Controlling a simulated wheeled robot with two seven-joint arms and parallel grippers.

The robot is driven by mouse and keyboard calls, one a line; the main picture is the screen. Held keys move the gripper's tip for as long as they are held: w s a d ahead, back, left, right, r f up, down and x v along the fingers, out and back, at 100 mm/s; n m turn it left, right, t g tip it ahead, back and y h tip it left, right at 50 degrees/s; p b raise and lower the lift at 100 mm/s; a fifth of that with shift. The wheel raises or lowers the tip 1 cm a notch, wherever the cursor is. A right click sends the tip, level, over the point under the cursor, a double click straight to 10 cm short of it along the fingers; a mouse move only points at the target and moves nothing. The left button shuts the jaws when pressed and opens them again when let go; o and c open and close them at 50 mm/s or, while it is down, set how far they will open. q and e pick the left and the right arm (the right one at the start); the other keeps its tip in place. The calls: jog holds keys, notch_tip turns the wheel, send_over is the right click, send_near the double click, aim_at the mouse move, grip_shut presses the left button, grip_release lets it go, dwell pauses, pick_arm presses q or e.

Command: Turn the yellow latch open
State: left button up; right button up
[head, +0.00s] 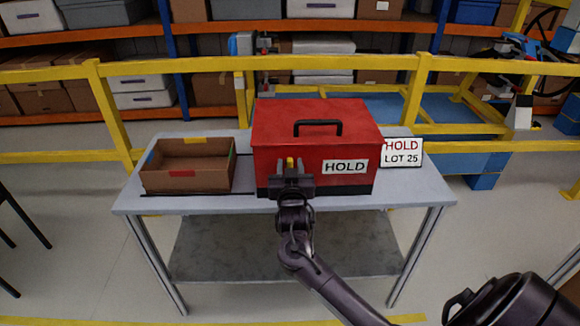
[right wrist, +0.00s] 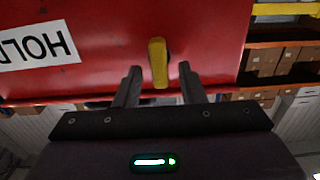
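A red box (head: 285,128) with a black top handle stands on the grey table (head: 418,190). A yellow latch (head: 290,163) is on its front face, left of the white HOLD label (head: 346,167). In the right wrist view the latch (right wrist: 158,62) is a short yellow bar, close to upright in that picture. My right gripper (head: 291,180) is at the box front, at the latch. In the right wrist view its fingers (right wrist: 157,85) are open, one on each side of the latch's lower end, with gaps on both sides. My left gripper is not in view.
An open brown carton (head: 187,184) stands on the table left of the box. A HOLD LOT 25 sign (head: 402,153) stands at the box's right. A yellow railing (head: 200,66) runs behind the table. The table's front left is clear.

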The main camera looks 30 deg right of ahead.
grip_shut()
